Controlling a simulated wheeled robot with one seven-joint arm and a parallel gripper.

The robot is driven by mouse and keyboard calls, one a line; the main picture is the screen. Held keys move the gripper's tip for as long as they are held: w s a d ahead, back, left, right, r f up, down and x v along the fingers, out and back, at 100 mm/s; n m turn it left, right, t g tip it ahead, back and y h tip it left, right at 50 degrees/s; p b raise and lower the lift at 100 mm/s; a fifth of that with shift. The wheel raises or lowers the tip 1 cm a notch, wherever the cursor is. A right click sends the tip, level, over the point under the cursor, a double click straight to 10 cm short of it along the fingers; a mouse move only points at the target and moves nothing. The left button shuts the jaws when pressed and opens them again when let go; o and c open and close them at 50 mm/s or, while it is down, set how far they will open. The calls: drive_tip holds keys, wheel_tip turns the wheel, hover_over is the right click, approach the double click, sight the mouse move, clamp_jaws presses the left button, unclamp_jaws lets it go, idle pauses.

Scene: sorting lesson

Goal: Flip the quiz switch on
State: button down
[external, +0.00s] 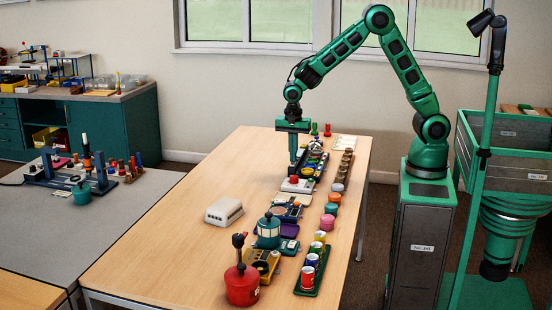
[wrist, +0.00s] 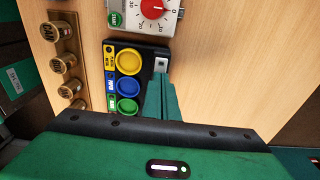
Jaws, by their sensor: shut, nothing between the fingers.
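A black quiz box (wrist: 120,45) with round yellow, blue and green buttons lies in the wrist view. A small pale switch (wrist: 160,65) sits on its right part, just beyond my fingertips. In the external view the box (external: 312,164) is on the long wooden table, partly hidden by my gripper. My gripper (external: 293,161) points down beside it; in the wrist view its shut fingers (wrist: 160,80) are empty and cover part of the box. I cannot tell whether the fingertips touch the switch, or which way it is set.
A white timer with a red dial (wrist: 155,12) stands close to the box. A wooden rack of labelled cups (wrist: 65,62) is on its other side. A white device (external: 223,211), red canister (external: 241,286) and teal canister (external: 268,232) stand on the table. The table's left side is mostly clear.

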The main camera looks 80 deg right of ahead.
drive_tip(key=shift+s+d+f+y, duration=0.2)
drive_tip(key=shift+d+f+y, duration=0.1)
drive_tip(key=shift+f+y, duration=0.2)
drive_tip(key=shift+s+a, duration=0.1)
drive_tip(key=shift+a, duration=1.05)
drive_tip(key=shift+w+d+r, duration=0.1)
drive_tip(key=shift+w+r, duration=0.2)
drive_tip(key=shift+r, duration=0.1)
wheel_tip(320, 180, up, 14)
drive_tip(key=d, duration=0.1)
drive_tip(key=shift+d, duration=0.3)
